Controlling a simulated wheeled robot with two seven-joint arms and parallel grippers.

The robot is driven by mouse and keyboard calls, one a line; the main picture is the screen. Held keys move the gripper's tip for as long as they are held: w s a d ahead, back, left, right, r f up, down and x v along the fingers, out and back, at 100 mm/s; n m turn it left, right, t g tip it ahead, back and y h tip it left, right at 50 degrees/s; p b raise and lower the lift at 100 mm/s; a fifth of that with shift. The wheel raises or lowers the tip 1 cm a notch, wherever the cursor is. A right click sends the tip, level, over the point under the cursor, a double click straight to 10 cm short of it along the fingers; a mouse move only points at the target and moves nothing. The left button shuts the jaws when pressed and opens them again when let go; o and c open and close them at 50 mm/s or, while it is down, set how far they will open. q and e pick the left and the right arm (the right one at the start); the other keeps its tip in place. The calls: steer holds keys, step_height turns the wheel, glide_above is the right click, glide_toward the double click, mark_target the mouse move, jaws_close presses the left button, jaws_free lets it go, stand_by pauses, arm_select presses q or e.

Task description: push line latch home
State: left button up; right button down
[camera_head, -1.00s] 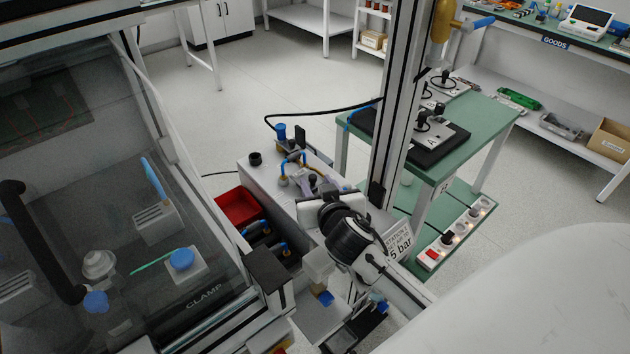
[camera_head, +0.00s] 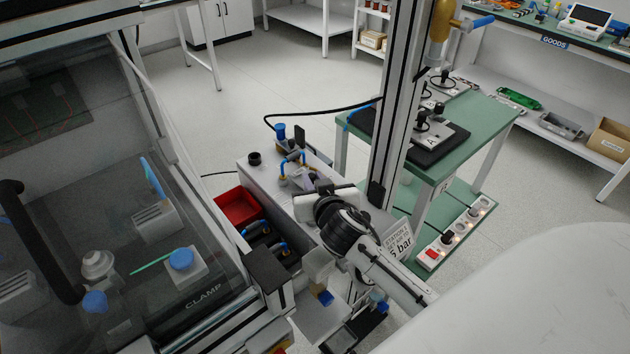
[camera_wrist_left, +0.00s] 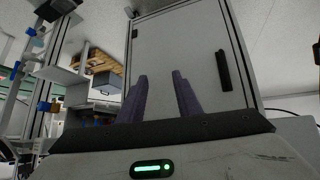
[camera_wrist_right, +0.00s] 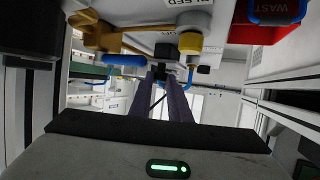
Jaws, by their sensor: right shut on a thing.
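My right gripper (camera_head: 318,184) is at the grey bench unit (camera_head: 262,178), close to the brass fittings and blue tube (camera_head: 290,160). In the right wrist view its purple fingers (camera_wrist_right: 170,82) are close together on a small black part (camera_wrist_right: 158,76). I cannot tell for sure whether that part is the line latch. A yellow-collared fitting (camera_wrist_right: 190,43) and a brass valve with a blue handle (camera_wrist_right: 122,60) are near the fingertips. My left gripper (camera_wrist_left: 162,85) is open and empty in front of a grey panel. It is not visible in the head view.
A red bin (camera_head: 237,207) stands left of the unit, with a clear-walled clamp cabinet (camera_head: 200,300) beside it. An upright profile post (camera_head: 395,100) and a pressure sign (camera_head: 398,240) are close on the right. A green table (camera_head: 470,130) stands beyond.

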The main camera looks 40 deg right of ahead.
steer(key=shift+w+a, duration=0.1)
steer(key=shift+w, duration=1.15)
steer(key=c, duration=1.6)
jaws_free()
steer(key=shift+c, duration=0.2)
steer(key=v, duration=1)
steer(key=shift+s+a, duration=0.15)
steer(key=shift+s, duration=0.05)
